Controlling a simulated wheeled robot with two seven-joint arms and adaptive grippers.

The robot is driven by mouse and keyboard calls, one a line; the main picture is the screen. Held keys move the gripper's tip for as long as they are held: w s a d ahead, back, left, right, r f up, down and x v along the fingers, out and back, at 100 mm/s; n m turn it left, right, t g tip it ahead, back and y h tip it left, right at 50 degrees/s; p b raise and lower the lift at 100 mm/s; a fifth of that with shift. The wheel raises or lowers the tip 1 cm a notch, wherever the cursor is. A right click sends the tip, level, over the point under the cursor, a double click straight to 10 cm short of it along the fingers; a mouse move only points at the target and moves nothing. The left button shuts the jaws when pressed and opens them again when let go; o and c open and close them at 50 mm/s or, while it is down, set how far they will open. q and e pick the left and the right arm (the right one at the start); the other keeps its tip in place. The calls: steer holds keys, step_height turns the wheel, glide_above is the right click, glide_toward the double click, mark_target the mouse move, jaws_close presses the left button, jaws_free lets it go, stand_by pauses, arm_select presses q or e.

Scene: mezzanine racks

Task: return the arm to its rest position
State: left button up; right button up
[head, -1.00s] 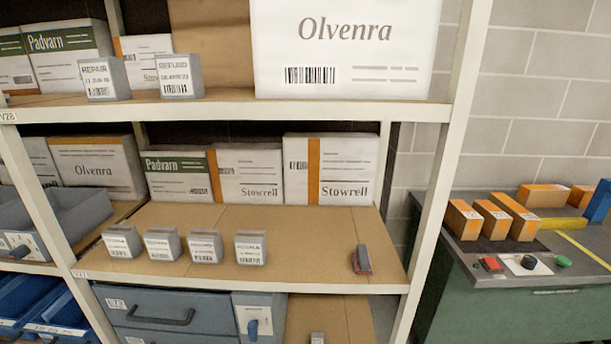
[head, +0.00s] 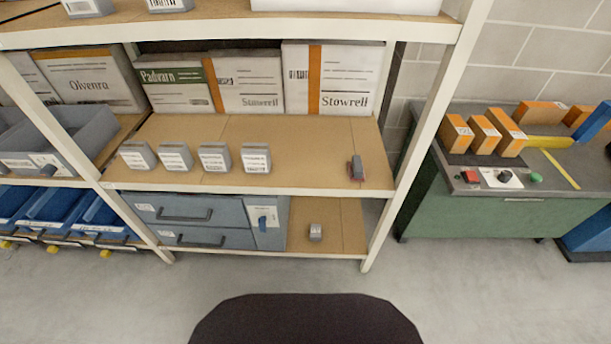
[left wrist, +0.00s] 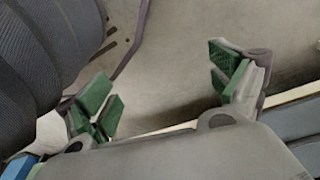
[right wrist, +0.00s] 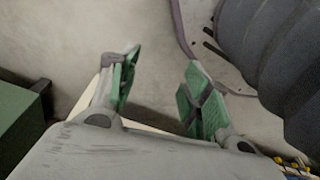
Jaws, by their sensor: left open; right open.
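My left gripper (left wrist: 165,90) shows in the left wrist view. Its green-padded fingers are spread wide with nothing between them, over bare grey floor. My right gripper (right wrist: 155,95) shows in the right wrist view. Its green-padded fingers are apart and empty, also above the floor. Neither arm nor gripper is in the head view. A dark rounded shape at the bottom of the head view is part of my own body.
A rack shelf (head: 290,150) ahead holds several small grey labelled blocks, boxes and a red-and-grey item (head: 356,168). A green workbench (head: 460,205) with orange boxes stands right. Floor before the rack is clear.

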arm_select(q)
steer(key=s+a+r+p, duration=0.1)
steer(key=s+a+p, duration=0.1)
steer(key=s+p, duration=0.5)
steer(key=s+a+r+g+p, duration=0.1)
steer(key=s+a+p, duration=0.2)
steer(key=s+p, duration=0.4)
steer(key=shift+s+a+r+y, duration=0.15)
steer(key=shift+s+r+y, duration=0.2)
steer(key=shift+s, duration=0.7)
arm_select(e)
steer(key=s+d+r, duration=0.1)
steer(key=s+d, duration=0.1)
steer(key=s, duration=0.6)
steer(key=s+d+r+g, duration=0.1)
steer(key=s+d, duration=0.2)
steer(key=s, duration=0.5)
steer(key=shift+d+r+h, duration=0.15)
steer(key=shift+r+h, duration=0.15)
steer(key=shift+r, duration=0.05)
arm_select(q)
steer(key=shift+f, duration=0.15)
arm_select(e)
steer(key=shift+f, duration=0.15)
